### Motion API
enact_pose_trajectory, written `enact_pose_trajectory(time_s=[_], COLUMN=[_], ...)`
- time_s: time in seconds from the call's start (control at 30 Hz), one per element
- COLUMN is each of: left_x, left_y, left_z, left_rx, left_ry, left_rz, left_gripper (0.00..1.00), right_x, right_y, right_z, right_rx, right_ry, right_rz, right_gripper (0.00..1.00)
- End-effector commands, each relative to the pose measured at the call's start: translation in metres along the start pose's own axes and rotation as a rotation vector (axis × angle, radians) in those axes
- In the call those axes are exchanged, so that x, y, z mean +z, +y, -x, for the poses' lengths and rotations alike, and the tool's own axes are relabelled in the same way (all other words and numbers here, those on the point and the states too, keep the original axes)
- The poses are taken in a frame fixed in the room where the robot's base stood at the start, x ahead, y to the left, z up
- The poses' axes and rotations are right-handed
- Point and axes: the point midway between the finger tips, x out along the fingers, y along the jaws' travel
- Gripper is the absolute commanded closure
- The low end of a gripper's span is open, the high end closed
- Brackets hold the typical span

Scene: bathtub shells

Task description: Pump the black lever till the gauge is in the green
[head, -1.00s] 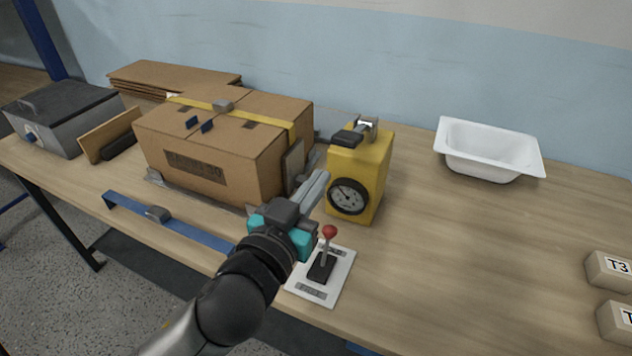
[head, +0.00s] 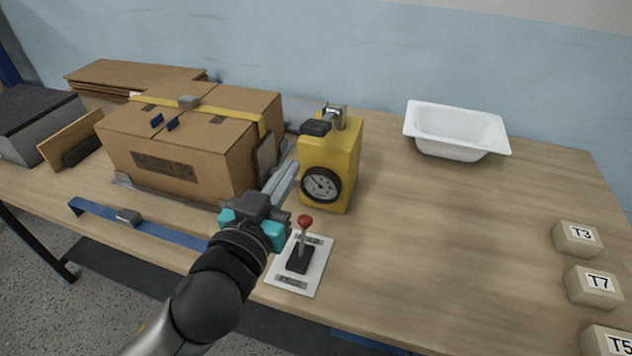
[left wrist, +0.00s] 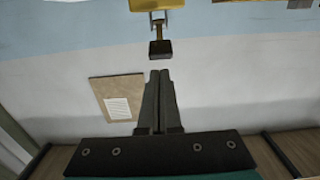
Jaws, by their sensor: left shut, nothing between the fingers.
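A yellow pump box (head: 343,163) stands on the table with a round black-rimmed gauge (head: 321,185) on its front. The black lever (head: 316,127) sticks out to the left from a metal bracket on the box top. My left gripper (head: 289,170) is shut and empty, left of the gauge and lower than the lever in the picture. In the left wrist view the black lever (left wrist: 161,48) shows just beyond the shut fingertips (left wrist: 160,74), apart from them. My right gripper is out of view.
A taped cardboard box (head: 180,155) stands close left of the pump. A red-knobbed joystick on a white plate (head: 316,268) lies near the front edge beside my left wrist. A white tub (head: 455,135) and labelled blocks (head: 577,240) are right; the table between is clear.

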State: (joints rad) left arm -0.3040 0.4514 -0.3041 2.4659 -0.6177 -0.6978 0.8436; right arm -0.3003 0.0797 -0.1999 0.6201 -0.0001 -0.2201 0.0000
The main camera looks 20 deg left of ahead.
Motion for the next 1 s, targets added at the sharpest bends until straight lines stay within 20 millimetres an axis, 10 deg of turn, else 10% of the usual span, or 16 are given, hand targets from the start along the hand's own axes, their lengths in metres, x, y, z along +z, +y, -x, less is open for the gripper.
enact_pose_trajectory(time_s=[0.47,1.0], left_x=[-0.005,-0.075], left_y=[0.001,0.014], left_z=[-0.002,-0.036], left_rx=[0.003,0.04], left_ry=[-0.007,-0.241], left_rz=[0.005,0.058], left_gripper=[1.0,1.0], right_x=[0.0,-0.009], right_y=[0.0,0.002], right_z=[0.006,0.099], right_rx=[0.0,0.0], right_ry=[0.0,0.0], right_rz=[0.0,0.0], right_gripper=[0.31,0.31])
